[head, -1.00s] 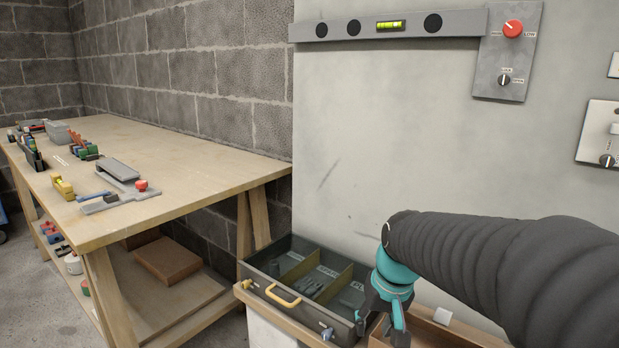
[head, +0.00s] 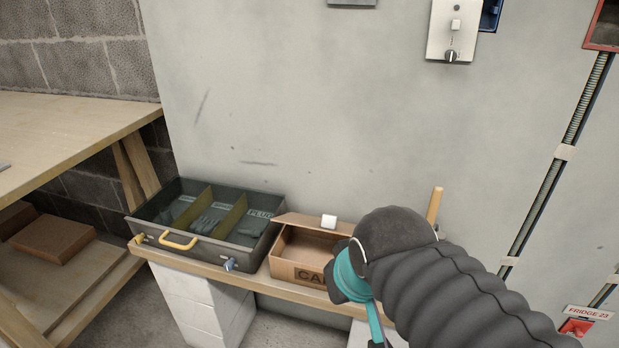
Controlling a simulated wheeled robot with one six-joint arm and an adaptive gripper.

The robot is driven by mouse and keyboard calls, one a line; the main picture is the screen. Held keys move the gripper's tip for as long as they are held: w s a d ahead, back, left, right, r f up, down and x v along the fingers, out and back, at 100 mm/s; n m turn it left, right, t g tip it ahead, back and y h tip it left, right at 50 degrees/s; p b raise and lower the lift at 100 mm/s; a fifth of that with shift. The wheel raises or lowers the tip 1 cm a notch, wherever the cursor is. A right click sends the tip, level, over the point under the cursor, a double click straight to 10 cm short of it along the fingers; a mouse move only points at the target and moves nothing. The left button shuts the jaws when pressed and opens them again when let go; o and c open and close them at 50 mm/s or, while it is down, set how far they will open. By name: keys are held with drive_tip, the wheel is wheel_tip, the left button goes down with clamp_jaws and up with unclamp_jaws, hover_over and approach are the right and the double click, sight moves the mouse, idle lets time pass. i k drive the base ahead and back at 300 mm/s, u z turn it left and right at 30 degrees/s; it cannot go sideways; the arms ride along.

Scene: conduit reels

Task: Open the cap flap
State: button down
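A cardboard box (head: 298,272) with a partly hidden label starting "CA" stands on the wooden shelf. A cardboard flap (head: 290,219) runs along its back edge, with a white tab (head: 329,222) on it. Brown cardboard shows inside or across the top; I cannot tell how far the flap is open. My gripper (head: 374,326), teal and dark, is in front of the box's right end and hides part of the label. Its fingertips are mostly hidden or cut off, so its opening is unclear. It appears apart from the tab.
A dark compartment tray (head: 157,231) with a yellow handle stands left of the box on the narrow shelf (head: 251,277). A wooden stick (head: 435,205) stands upright behind my arm. A workbench (head: 70,125) is at left.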

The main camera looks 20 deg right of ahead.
sight(328, 223)
drive_tip(key=u, duration=0.65)
drive_tip(key=k, duration=1)
drive_tip(key=z, duration=1.15)
